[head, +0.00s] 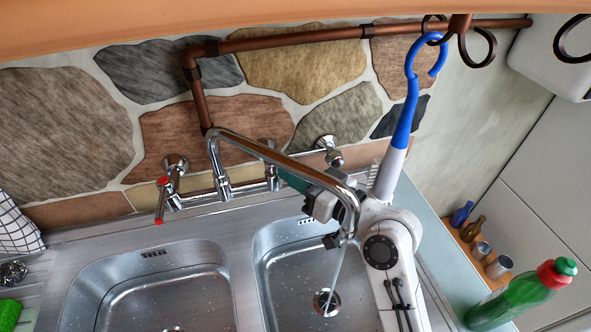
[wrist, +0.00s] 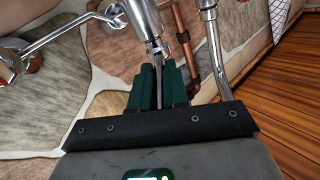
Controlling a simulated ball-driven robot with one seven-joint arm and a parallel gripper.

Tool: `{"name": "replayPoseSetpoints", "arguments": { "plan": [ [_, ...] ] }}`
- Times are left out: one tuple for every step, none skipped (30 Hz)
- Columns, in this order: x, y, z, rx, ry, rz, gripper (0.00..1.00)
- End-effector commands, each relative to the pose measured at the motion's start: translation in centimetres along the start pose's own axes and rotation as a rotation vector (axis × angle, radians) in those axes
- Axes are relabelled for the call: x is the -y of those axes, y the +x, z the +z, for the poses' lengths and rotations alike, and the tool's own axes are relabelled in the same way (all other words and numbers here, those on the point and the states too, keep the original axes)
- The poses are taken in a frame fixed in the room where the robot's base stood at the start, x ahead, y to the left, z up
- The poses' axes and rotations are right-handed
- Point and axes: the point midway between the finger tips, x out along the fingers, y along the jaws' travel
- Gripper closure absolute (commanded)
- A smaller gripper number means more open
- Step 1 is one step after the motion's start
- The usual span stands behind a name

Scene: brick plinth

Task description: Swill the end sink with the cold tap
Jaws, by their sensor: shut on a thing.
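The chrome mixer has a cold tap body (head: 272,178) on the right of its bar and a red-marked hot lever (head: 162,200) on the left. My gripper (head: 284,178) reaches in behind the spout from the right. Its green fingers (wrist: 163,85) are shut on a thin metal lever (wrist: 185,50) below a chrome tap body (wrist: 145,18). The spout (head: 290,165) partly hides the grip in the head view. The spout's end is over the right-hand sink (head: 275,285), and a thin water stream (head: 336,270) falls by its drain (head: 327,302). The left-hand sink (head: 150,285) is beside it.
Another chrome wall fitting (head: 328,148) is right of the mixer. Copper pipe (head: 290,38) runs along the stone wall. A blue hook-ended handle (head: 407,110) rises behind my arm. A green bottle (head: 520,296) and small bottles stand at right. A green sponge (head: 9,314) lies far left.

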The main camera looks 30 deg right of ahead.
Motion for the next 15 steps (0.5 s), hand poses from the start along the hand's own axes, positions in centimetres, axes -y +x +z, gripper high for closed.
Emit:
{"name": "replayPoseSetpoints", "arguments": {
  "plan": [
    [-0.06, -0.02, -0.13, -0.003, -0.002, 0.013, 1.00],
    [-0.06, -0.02, -0.14, -0.005, -0.002, 0.017, 1.00],
    [-0.04, -0.03, -0.14, -0.007, -0.003, 0.023, 1.00],
    [-0.06, -0.05, -0.12, -0.007, -0.004, 0.026, 1.00],
    [-0.07, -0.06, -0.11, -0.008, -0.004, 0.028, 1.00],
    [-0.09, -0.06, -0.10, -0.008, -0.004, 0.029, 1.00],
    [-0.10, -0.07, -0.10, -0.009, -0.005, 0.029, 1.00],
    [-0.10, -0.07, -0.10, -0.009, -0.004, 0.029, 1.00],
    [-0.10, -0.07, -0.10, -0.009, -0.004, 0.029, 1.00],
    [-0.10, -0.07, -0.10, -0.009, -0.004, 0.029, 1.00],
    [-0.10, -0.07, -0.11, -0.009, -0.004, 0.029, 1.00],
    [-0.09, -0.06, -0.11, -0.009, -0.004, 0.029, 1.00],
    [-0.09, -0.06, -0.11, -0.009, -0.004, 0.028, 1.00],
    [-0.09, -0.06, -0.11, -0.009, -0.004, 0.028, 0.82],
    [-0.08, -0.06, -0.11, -0.009, -0.004, 0.028, 0.79]
  ]
}}
